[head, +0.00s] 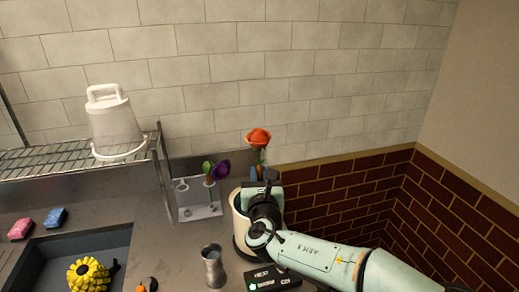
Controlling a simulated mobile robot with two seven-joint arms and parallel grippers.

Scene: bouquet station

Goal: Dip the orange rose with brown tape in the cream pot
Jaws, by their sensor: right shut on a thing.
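The orange rose (259,136) stands upright with its bloom at the top, in front of the tiled wall. My right gripper (261,174) is shut on its stem below the bloom. The cream pot (239,222) stands on the counter directly below and behind my right gripper, which hides much of its rim and right side. The lower stem is hidden, so I cannot tell whether its end is inside the pot. The brown tape cannot be made out. My left gripper is not in view.
A clear holder (202,212) with a purple flower (219,169) stands left of the pot. A metal cup (213,267) and a black box (272,278) are in front. A wire rack holds a white bucket (114,122).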

